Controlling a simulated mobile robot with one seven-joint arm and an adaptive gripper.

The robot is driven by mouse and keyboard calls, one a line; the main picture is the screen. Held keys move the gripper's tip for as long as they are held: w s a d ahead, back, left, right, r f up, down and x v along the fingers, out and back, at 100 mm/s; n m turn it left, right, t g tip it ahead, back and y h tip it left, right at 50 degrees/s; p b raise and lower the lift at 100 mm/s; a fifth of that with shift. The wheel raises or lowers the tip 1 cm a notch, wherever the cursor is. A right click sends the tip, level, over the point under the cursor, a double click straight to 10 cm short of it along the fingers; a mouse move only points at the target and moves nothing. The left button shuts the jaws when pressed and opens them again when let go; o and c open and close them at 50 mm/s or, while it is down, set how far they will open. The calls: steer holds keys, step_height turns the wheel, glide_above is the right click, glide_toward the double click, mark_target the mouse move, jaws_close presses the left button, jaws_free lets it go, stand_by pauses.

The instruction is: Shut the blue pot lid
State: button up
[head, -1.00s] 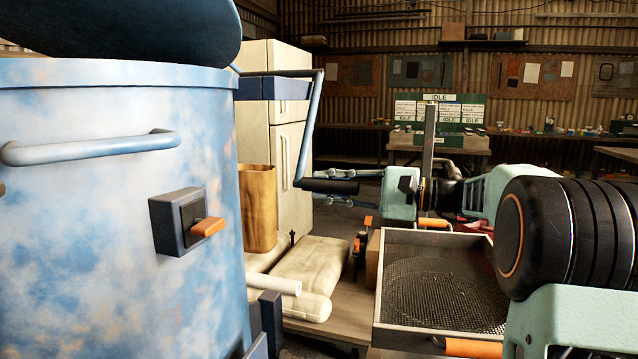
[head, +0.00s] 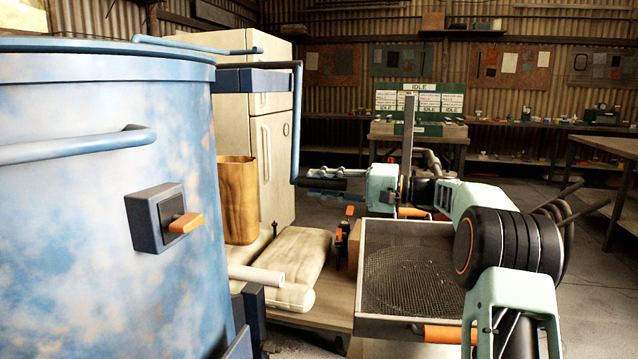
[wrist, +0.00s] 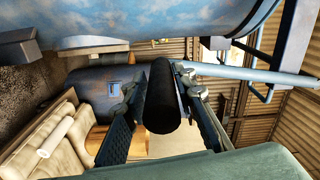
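The mottled blue pot (head: 90,220) fills the left of the head view, with a side handle (head: 75,147) and an orange-levered box (head: 185,223). A blue bar (head: 297,120) beyond the pot hangs down to a black grip (head: 325,184). My gripper (head: 338,183) has its fingers on both sides of this grip and appears shut on it. The grip also shows between the fingers in the wrist view (wrist: 163,100).
A mesh-bottomed tray (head: 410,270) stands below my arm. Pale sacks (head: 290,265), a brown bin (head: 237,195) and a cream cabinet (head: 270,150) stand between pot and arm. A bench (head: 615,150) is at the right. Open floor shows at the lower right.

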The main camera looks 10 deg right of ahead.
steer(key=shift+o, duration=1.2)
steer(key=shift+r, duration=0.1)
steer(key=v, duration=1.2)
